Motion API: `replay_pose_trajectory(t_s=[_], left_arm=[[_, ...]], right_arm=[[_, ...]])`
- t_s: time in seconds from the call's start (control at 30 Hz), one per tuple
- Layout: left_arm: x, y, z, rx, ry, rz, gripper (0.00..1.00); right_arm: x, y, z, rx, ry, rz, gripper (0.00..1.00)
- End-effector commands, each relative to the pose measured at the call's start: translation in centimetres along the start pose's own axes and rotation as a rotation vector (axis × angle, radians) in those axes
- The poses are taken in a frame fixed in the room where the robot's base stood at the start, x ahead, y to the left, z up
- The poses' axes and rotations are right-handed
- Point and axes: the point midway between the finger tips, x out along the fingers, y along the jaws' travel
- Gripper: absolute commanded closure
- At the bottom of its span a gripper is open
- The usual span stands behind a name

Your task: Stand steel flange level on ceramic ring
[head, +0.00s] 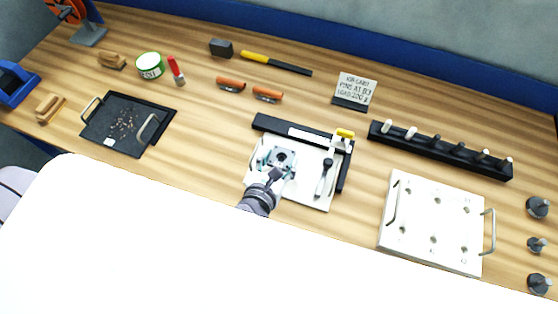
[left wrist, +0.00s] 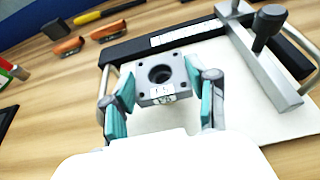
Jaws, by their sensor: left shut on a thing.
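The steel flange (head: 282,157) is a grey square block with a round centre hole and small corner holes. My left gripper (head: 277,163) is shut on it. In the left wrist view the flange (left wrist: 161,77) sits between the teal fingertips of the left gripper (left wrist: 160,92), with a small white label on its near side. It is over a white plate (head: 305,192); whether it touches the plate is hard to tell. I cannot make out a ceramic ring; anything under the flange is hidden. My right gripper is not in view.
A black corner fence (head: 290,127) and a lever clamp (head: 325,175) border the plate. Right are a black peg rack (head: 440,150) and a white board with handles (head: 430,225). Left is a black tray (head: 105,137). Bare wood lies between tray and plate.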

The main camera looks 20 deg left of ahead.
Motion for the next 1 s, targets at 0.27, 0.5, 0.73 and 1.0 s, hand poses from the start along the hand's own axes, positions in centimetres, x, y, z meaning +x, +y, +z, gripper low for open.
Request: replay_pose_trajectory(t_s=[0.27, 0.5, 0.73, 1.0], left_arm=[[0.1, 0.0, -0.2, 0.000, 0.000, 0.000, 0.17], [0.1, 0.0, -0.2, 0.000, 0.000, 0.000, 0.17], [-1.0, 0.0, -0.2, 0.000, 0.001, -0.001, 0.17], [-6.6, 0.0, -0.4, -0.001, 0.004, -0.001, 0.17]], right_arm=[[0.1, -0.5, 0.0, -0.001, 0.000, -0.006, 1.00], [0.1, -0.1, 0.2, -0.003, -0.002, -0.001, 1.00], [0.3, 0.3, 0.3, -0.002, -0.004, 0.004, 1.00], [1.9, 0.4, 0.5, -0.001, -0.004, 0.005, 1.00]])
